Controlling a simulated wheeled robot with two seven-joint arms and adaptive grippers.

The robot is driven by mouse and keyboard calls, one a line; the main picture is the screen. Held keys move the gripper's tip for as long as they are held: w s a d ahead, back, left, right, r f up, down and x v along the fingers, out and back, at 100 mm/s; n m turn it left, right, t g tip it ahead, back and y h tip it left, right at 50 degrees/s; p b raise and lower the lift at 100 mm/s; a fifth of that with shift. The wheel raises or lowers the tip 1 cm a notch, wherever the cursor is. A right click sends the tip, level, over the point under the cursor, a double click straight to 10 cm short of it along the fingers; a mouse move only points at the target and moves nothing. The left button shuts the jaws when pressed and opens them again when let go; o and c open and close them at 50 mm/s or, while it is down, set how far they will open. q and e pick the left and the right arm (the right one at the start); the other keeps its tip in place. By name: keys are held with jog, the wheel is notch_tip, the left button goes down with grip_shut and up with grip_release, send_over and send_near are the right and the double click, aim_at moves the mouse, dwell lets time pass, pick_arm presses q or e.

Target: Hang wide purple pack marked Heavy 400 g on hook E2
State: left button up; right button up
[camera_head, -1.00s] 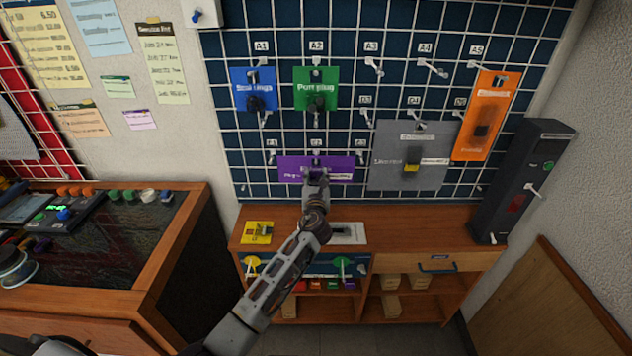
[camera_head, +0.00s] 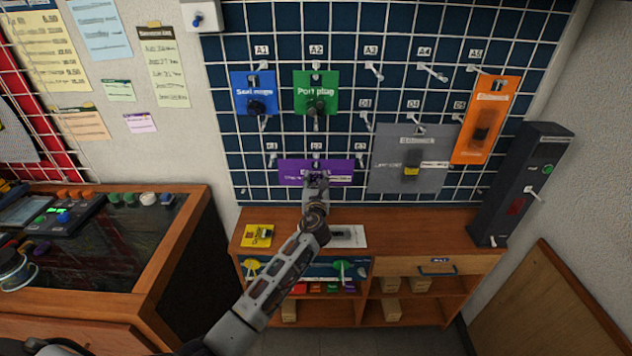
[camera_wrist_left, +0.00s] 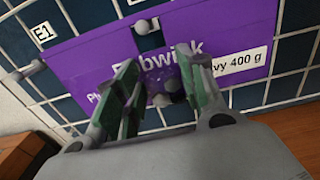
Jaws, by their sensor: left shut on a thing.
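The wide purple pack (camera_head: 341,170) is flat and upright against the pegboard under label E2 (camera_head: 316,146). The wrist view shows the pack (camera_wrist_left: 232,28) close up, with part of its "Heavy 400 g" label. My left gripper (camera_head: 316,178) is in front of the pack's lower middle. In the wrist view its green-padded fingers (camera_wrist_left: 157,62) are shut on the pack's raised middle part. The metal tip of hook E2 (camera_wrist_left: 146,25) shows at the dark hang hole in the pack's top middle; I cannot tell how deep it goes through. My right gripper is not in view.
A grey pack (camera_head: 390,180) hangs just right of the purple one, an orange pack (camera_head: 493,95) beyond it. Blue (camera_head: 252,82) and green (camera_head: 330,82) packs hang above. A wooden shelf unit (camera_head: 420,228) stands below, with a yellow card (camera_head: 250,240) on top.

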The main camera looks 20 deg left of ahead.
pick_arm(q)
jog(key=shift+r, duration=0.1)
jog(key=o, duration=1)
jog(key=shift+c, duration=0.2)
jog(key=o, duration=0.5)
jog(key=shift+c, duration=0.2)
jog(key=v, duration=1.2)
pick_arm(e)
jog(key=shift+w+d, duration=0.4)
